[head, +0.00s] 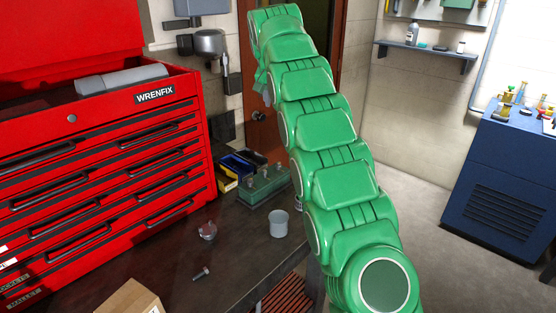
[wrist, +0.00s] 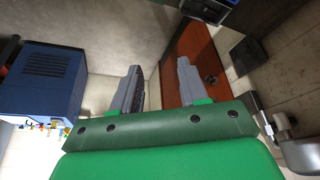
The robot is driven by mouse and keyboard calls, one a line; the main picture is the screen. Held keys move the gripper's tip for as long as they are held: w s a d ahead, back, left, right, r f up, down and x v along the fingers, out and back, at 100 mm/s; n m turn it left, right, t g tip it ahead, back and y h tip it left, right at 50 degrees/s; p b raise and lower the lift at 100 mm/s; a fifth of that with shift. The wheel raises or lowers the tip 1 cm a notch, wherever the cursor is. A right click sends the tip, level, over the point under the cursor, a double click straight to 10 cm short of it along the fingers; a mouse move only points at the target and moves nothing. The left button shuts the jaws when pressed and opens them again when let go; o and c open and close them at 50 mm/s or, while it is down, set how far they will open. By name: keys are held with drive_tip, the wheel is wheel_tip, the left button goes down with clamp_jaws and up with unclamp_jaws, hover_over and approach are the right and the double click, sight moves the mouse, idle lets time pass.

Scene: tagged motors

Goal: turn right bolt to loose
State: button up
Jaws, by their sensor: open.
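A green block (head: 264,190) stands on the dark workbench, just left of my green arm in the head view. Small upright bolts stick up from its top; the right bolt (head: 279,167) is close to my arm's edge. They are too small to tell how far each is turned. My gripper (wrist: 160,68) shows in the wrist view with its two grey fingers apart and nothing between them. It points toward the wall and the orange-brown door, away from the block. The block is not in the wrist view.
Yellow and blue bins (head: 236,170) stand behind the block. A grey cup (head: 279,223), a loose bolt (head: 201,273), a small glass-like item (head: 208,231) and a cardboard box (head: 130,298) are on the workbench (head: 245,255). A red tool chest (head: 100,150) stands left; a blue cabinet (head: 505,190) right.

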approach(278, 163)
drive_tip(key=shift+w+x, duration=0.1)
drive_tip(key=shift+x, duration=1.9)
drive_tip(key=shift+w+x, duration=0.15)
drive_tip(key=shift+x, duration=1.9)
drive_tip(key=shift+d+r, duration=0.1)
clamp_jaws()
